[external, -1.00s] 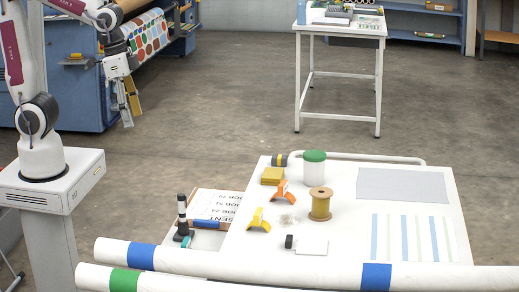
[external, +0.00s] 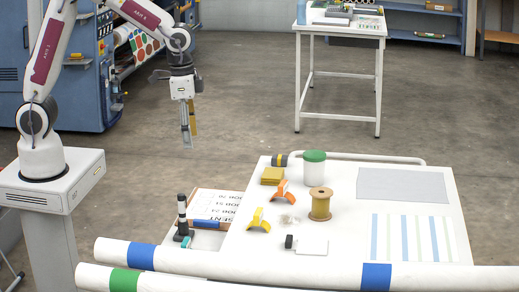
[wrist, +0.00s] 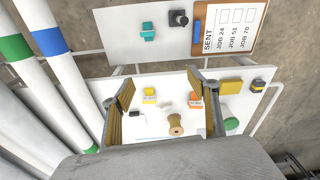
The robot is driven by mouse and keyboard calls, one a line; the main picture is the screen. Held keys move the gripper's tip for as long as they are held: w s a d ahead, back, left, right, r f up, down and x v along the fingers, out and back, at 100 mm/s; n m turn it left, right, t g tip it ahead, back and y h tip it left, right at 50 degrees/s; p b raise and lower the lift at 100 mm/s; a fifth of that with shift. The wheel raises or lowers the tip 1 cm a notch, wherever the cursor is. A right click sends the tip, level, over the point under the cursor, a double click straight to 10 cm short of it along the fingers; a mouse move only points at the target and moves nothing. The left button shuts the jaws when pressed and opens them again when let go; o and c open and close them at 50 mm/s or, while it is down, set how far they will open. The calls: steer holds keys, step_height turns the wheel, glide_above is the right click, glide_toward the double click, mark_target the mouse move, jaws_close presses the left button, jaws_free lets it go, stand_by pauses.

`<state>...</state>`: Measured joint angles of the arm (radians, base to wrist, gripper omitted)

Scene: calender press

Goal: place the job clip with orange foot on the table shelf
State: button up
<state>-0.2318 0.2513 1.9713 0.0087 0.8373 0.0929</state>
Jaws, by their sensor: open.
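The job clip with the orange foot (external: 281,190) stands on the white table (external: 340,235), near its left side. In the wrist view the orange clip (wrist: 196,99) shows beside the right finger, which partly overlaps it. A similar yellow clip (external: 258,222) stands nearer the front, and the wrist view shows it (wrist: 150,97) between the fingers. What looks like the table shelf is a white panel (wrist: 122,38) at the table's side, holding a clipboard. My gripper (external: 189,136) is open and empty, pointing down, in the air left of and beyond the table, apart from both clips.
A spool (external: 320,204), a green-lidded jar (external: 314,166) and yellow pads (external: 272,176) stand near the orange clip. A black stamp (external: 182,215), a teal item (wrist: 148,32) and the clipboard (wrist: 228,30) occupy the shelf. Long rolls (external: 250,262) run along the front.

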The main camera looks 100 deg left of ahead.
steer(key=w+a+f+m, duration=0.1)
steer(key=w+a+f, duration=0.4)
steer(key=w+f, duration=0.2)
steer(key=w+a+f, duration=0.5)
steer(key=w+f, duration=0.2)
steer(key=w, duration=0.1)
step_height(320, 180, up, 2)
steer(key=m+t, duration=0.2)
glide_above(282, 183)
steer(key=s, duration=0.1)
steer(key=shift+s+d+y, duration=0.1)
steer(key=shift+d+y, duration=0.2)
steer(key=shift+y, duration=0.1)
steer(key=shift+x, duration=1.35)
steer(key=shift+a+f, duration=0.1)
steer(key=shift+f, duration=1.75)
steer(key=shift+x, duration=0.8)
